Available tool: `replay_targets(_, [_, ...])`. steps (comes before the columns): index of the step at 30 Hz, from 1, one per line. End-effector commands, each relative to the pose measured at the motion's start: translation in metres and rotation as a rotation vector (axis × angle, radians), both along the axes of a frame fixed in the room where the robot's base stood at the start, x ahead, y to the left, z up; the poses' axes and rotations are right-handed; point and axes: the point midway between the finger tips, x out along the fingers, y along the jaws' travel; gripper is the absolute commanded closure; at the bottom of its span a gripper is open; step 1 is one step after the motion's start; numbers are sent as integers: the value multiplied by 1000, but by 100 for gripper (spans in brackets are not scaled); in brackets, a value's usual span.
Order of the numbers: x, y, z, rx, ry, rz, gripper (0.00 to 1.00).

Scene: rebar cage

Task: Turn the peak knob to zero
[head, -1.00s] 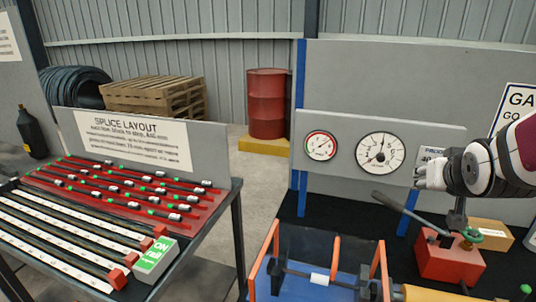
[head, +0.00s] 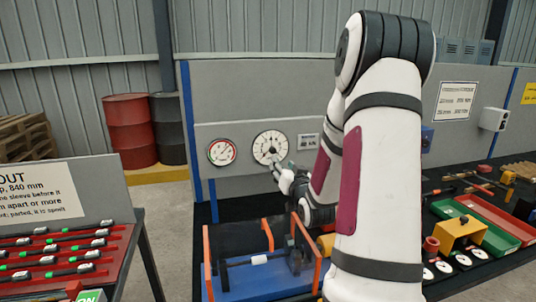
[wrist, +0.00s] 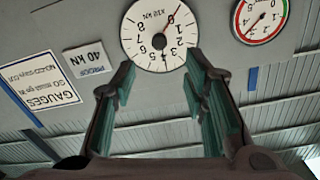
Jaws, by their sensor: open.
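The large white dial gauge (head: 271,147) is on the grey panel, with a dark hub at its centre that I take as the peak knob (wrist: 159,41). In the wrist view the dial (wrist: 135,52) appears upside down; a red pointer lies near the 0 mark and a dark pointer lies near the 5. My gripper (wrist: 160,72) is open and empty, its teal-padded fingers spread on either side below the hub in the picture. In the head view my gripper (head: 276,168) is in front of the dial's lower edge; contact cannot be told.
A smaller red-rimmed gauge (head: 222,152) is beside the dial. A proof plate (wrist: 89,58) reads 40 kN. Below stands a blue tray with orange posts (head: 207,255). My arm hides much of the bench. Tools and a green tray (head: 455,213) lie at right.

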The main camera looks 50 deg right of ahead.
Motion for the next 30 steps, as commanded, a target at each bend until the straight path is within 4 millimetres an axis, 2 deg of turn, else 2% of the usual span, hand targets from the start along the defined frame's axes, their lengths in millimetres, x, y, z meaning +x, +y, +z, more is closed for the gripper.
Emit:
replay_targets(9, [54, -33, 0, 0, -1, 0, 60])
replay_targets(15, [81, -49, 0, -1, 0, 1, 60])
replay_targets(21, [95, -57, 0, 0, 1, 0, 60])
replay_targets(30, [97, -59, 0, 0, 2, 0, 60])
